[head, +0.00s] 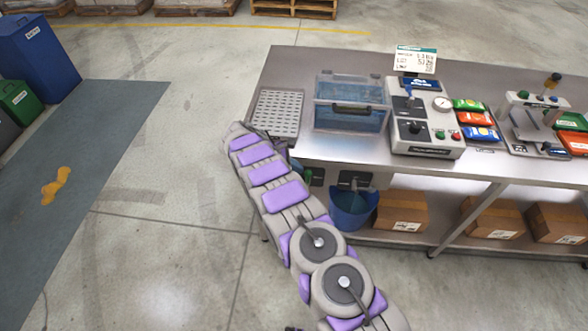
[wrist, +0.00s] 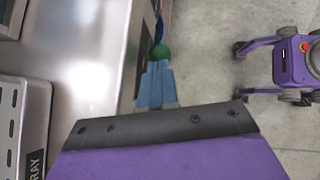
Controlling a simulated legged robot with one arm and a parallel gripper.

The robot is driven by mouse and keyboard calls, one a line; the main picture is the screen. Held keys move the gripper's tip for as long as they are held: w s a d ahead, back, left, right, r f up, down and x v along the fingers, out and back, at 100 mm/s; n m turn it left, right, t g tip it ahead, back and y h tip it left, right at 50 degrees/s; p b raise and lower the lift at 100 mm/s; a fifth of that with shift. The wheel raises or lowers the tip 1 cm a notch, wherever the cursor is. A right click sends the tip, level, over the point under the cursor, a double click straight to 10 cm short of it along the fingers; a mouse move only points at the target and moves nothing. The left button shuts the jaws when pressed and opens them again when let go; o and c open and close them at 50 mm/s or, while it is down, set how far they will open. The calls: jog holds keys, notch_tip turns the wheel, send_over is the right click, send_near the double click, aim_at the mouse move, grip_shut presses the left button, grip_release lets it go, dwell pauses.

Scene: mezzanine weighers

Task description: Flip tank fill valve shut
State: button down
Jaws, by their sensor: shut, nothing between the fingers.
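The blue, clear-walled tank (head: 350,118) stands on the metal bench. Below it, a dark fitting (head: 355,181) at the bench front sits above a blue bucket (head: 351,207). I cannot make out the valve's lever position. In the wrist view, a round green knob (wrist: 160,52) shows right at the tips of my gripper (wrist: 158,66), beside the bench edge. Whether it belongs to the valve, and whether the tips touch it, I cannot tell. My gripper's pale blue fingers are together and empty. In the head view my arm hides the gripper.
A perforated tray (head: 275,112) lies on the bench (head: 375,158) left of the tank; it also shows in the wrist view (wrist: 22,125). A control box with a gauge (head: 428,120) stands right of the tank.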

jog(key=shift+f, duration=0.25)
jog(key=shift+d+r, duration=0.1)
jog(key=shift+d, duration=0.4)
jog(key=shift+d+r+p, duration=0.1)
jog(key=shift+r+p, duration=0.1)
jog(key=shift+p, duration=0.25)
jog(key=shift+f+y, duration=0.1)
jog(key=shift+y, duration=0.2)
jog(key=shift+d+r+y+p, duration=0.2)
jog(key=shift+d+y+p, duration=0.65)
jog(key=shift+p, duration=0.65)
